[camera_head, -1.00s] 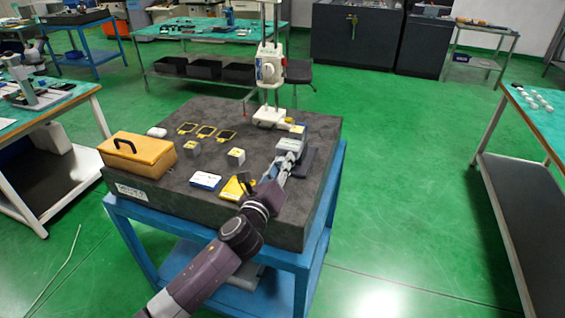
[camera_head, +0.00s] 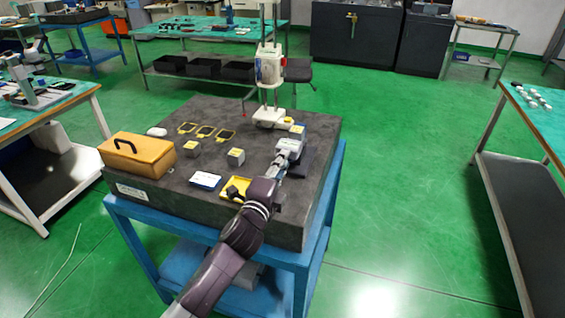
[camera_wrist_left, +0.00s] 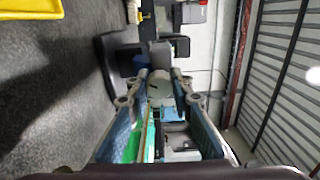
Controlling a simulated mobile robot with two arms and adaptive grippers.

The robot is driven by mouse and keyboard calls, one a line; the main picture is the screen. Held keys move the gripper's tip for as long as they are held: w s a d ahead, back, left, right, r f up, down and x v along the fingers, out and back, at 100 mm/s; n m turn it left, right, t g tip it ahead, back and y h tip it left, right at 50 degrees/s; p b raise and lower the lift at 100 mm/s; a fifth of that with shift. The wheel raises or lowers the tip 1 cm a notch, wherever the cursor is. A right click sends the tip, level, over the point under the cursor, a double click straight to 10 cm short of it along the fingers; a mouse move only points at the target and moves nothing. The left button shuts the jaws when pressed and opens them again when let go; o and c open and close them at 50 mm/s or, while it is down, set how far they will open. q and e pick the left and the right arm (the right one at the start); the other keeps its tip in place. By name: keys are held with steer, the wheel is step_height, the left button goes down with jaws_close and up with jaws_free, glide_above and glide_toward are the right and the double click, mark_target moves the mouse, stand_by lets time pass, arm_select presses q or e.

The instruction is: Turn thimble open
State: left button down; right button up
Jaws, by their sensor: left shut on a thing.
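A small micrometer (camera_head: 291,144) in grey and dark colours sits near the right edge of the dark granite plate (camera_head: 225,122). My left gripper (camera_head: 281,162) reaches it from the front. In the left wrist view, the gripper's two fingers (camera_wrist_left: 160,82) are closed around a grey round part, the thimble (camera_wrist_left: 160,92). The micrometer's dark frame (camera_wrist_left: 150,55) shows just beyond the fingertips. The thimble's scale is too small to read, and its grip is partly hidden by the fingers. My right gripper is in neither view.
A yellow tray (camera_head: 225,192) and a white-and-blue box (camera_head: 205,180) lie left of my arm. A wooden case (camera_head: 137,157) stands at the plate's left. A white measuring stand (camera_head: 269,70) rises behind the micrometer. Green floor to the right is clear.

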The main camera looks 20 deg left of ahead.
arm_select(q)
steer(key=n+p, duration=0.1)
steer(key=n, duration=0.4)
steer(key=shift+n, duration=0.4)
steer(key=n+p, duration=0.1)
steer(key=n, duration=0.3)
steer(key=n+p, duration=0.1)
steer(key=n, duration=0.4)
steer(key=shift+n+p, duration=0.3)
steer(key=shift+n, duration=0.1)
steer(key=n+p, duration=0.1)
steer(key=n, duration=0.4)
steer(key=shift+a, duration=0.1)
steer(key=n+p, duration=0.1)
steer(key=n, duration=0.4)
steer(key=shift+f, duration=0.1)
steer(key=n, duration=0.4)
steer(key=shift+n+p, duration=0.3)
steer(key=shift+p, duration=0.1)
steer(key=n, duration=0.5)
steer(key=shift+f, duration=0.1)
steer(key=n, duration=0.5)
